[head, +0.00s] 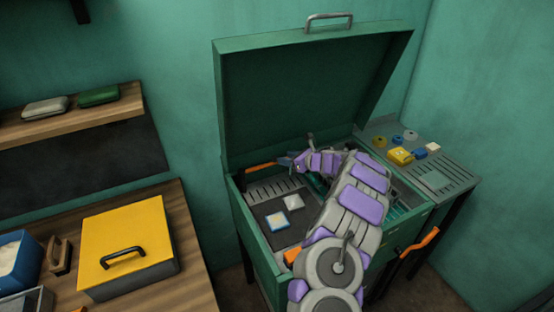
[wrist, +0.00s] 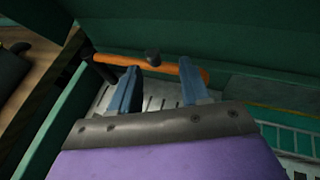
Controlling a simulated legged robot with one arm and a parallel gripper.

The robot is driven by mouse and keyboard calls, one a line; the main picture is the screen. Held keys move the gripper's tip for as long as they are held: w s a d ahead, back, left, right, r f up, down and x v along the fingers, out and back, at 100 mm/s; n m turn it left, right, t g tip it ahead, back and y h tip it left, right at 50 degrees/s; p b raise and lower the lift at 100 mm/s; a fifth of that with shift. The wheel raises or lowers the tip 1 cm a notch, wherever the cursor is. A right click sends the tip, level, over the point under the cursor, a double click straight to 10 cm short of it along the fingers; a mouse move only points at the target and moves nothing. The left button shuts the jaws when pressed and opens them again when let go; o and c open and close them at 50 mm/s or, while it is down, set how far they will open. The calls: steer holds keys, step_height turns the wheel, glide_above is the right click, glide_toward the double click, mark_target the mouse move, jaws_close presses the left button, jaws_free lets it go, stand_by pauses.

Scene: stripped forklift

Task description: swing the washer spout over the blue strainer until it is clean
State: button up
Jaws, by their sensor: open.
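The green parts washer (head: 262,240) stands with its lid raised. An orange bar (head: 262,166), likely the spout or its handle, lies along the basin's back left. In the wrist view the orange bar (wrist: 190,70) runs across just beyond my fingertips, with a dark knob (wrist: 153,58) at its middle. A blue-rimmed square (head: 278,221), likely the strainer, lies on a dark panel in the basin.
The open lid (head: 310,100) rises behind my arm. A pale square (head: 293,202) lies beside the blue-rimmed one. A side shelf (head: 445,182) at right holds small yellow, blue and grey items. A yellow-lidded box (head: 125,235) stands on the wooden bench at left.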

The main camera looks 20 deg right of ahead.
mark_target(275, 157)
steer(key=w+a, duration=0.1)
steer(key=w+a+f, duration=0.1)
steer(key=w, duration=0.1)
steer(key=w+a+f+b, duration=0.1)
steer(key=shift+w+a, duration=0.2)
steer(key=shift+a, duration=0.2)
steer(key=shift+w+d+f, duration=0.15)
steer(key=shift+w+d, duration=0.05)
steer(key=shift+w, duration=0.3)
steer(key=shift+w+d+f, duration=0.1)
steer(key=shift+d, duration=0.2)
steer(key=shift+a, duration=0.65)
steer(key=shift+c, duration=1.3)
steer(key=shift+d, duration=0.35)
jaws_close()
steer(key=shift+a, duration=0.15)
